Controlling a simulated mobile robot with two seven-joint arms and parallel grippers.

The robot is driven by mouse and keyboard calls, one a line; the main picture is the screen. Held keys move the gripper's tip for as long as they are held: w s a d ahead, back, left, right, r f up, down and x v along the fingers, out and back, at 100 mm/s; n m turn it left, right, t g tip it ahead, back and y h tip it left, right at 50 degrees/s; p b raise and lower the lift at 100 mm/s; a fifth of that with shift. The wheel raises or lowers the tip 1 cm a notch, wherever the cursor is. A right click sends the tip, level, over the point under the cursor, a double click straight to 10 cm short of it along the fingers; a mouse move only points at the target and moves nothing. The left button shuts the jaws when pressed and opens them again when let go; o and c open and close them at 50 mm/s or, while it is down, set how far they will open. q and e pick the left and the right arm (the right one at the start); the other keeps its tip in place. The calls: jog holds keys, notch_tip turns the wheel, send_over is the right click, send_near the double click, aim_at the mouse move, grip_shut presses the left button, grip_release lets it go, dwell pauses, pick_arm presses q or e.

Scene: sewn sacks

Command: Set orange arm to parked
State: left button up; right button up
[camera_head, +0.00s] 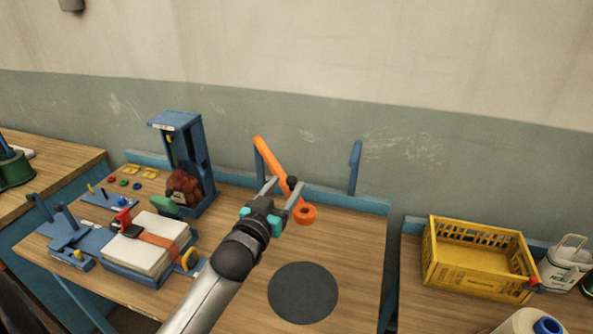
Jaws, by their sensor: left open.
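The orange arm (268,157) slants from the upper left down to a ring-shaped end (305,213) at the lower right, near the back of the wooden table. A dark knob (292,182) shows close to its lower part. A blue post (260,162) stands by its upper end, and a second blue post (355,168) stands apart to the right. My left gripper (283,187) is open, with its fingers reaching up at the knob and the arm's lower part. I cannot tell whether they touch. My right gripper is not in view.
A blue frame (203,165) with a red-brown net sack (183,188) stands left. A strapped white stack (148,243) lies in front of it. A dark round mat (303,292) lies bare on the table. A yellow crate (475,284) stands on the right table.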

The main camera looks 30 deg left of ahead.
pick_arm(q)
jog(key=w+a, duration=0.1)
jog(key=w, duration=0.5)
jog(key=shift+w, duration=0.35)
jog(key=shift+c, duration=0.2)
grip_shut()
dwell(1.0)
